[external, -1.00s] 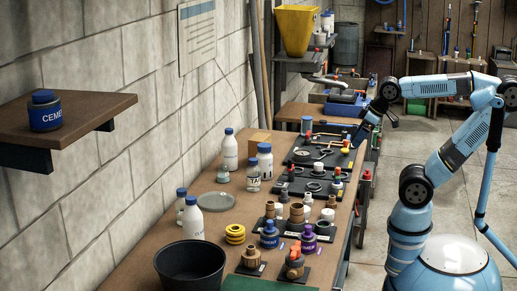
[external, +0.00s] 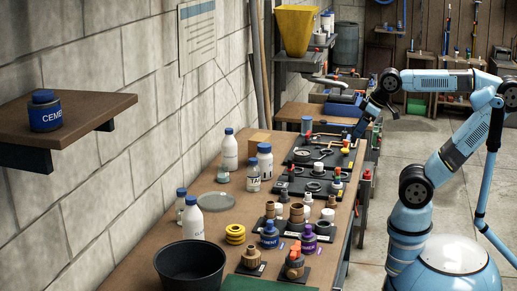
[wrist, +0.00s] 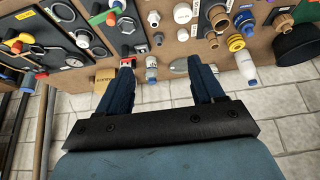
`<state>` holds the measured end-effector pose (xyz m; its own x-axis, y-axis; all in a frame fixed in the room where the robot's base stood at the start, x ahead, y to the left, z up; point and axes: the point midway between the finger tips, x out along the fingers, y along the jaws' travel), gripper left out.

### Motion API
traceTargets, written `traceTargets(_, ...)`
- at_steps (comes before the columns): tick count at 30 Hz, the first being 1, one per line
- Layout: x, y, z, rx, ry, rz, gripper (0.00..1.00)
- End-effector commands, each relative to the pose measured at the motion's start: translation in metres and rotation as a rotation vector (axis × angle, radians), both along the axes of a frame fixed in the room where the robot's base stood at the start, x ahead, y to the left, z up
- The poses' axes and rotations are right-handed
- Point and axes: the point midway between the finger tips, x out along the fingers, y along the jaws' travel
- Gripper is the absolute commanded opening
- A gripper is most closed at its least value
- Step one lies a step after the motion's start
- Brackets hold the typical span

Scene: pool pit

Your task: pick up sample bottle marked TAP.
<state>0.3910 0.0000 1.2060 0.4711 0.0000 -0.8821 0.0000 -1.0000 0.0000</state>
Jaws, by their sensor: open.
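The sample bottle with a label on which "TA" can be read (external: 253,178) stands upright on the workbench in the external view. It is small and clear with a dark cap, in front of a larger white bottle. My gripper (external: 377,121) is beyond it to the right, over the far end of the bench, well apart from it. In the wrist view my gripper (wrist: 160,68) has its two dark fingers spread with nothing held. Bottles show near and between the fingertips, but I cannot read TAP on any of them there.
White bottles (external: 230,150) with blue caps stand near the wall. A round grey dish (external: 216,202) and black bucket (external: 189,264) are nearer the camera. Black trays of fittings (external: 310,187) fill the bench's right side. A wall shelf (external: 95,113) juts out at left.

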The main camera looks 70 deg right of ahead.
Motion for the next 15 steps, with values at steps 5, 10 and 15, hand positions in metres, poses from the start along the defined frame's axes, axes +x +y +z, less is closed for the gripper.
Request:
traceTargets(5,0.001,0.000,0.057,0.000,-0.005,0.000,0.67)
traceTargets(10,0.001,0.000,0.098,0.000,-0.003,0.000,0.67)
traceTargets(15,0.001,0.000,0.132,0.000,-0.002,0.000,0.67)
